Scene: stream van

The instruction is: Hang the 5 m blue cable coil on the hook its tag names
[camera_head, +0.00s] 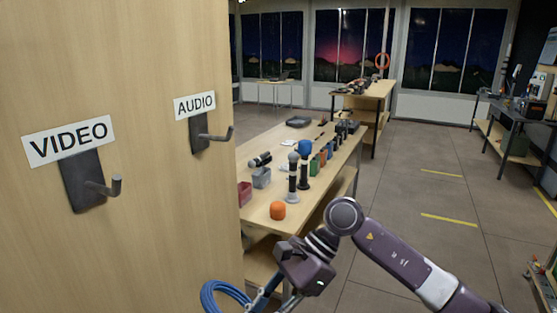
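The blue cable coil (222,288) shows at the bottom of the head view, cut off by the lower edge. My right gripper (274,300) is at the coil's right side, pointing down and left, and appears shut on it. Its fingertips are partly cut off. The coil's tag is not readable in view. Two dark hooks are on the wooden panel at left: one (92,184) under the VIDEO label (68,140), and one (203,133) under the AUDIO label (194,105). Both hooks are empty. My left gripper is not in view.
A wooden workbench (258,205) right of the panel (150,240) holds microphones, an orange object (277,210), bins and several small items. My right arm passes in front of its near end. The floor (400,230) to the right is clear.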

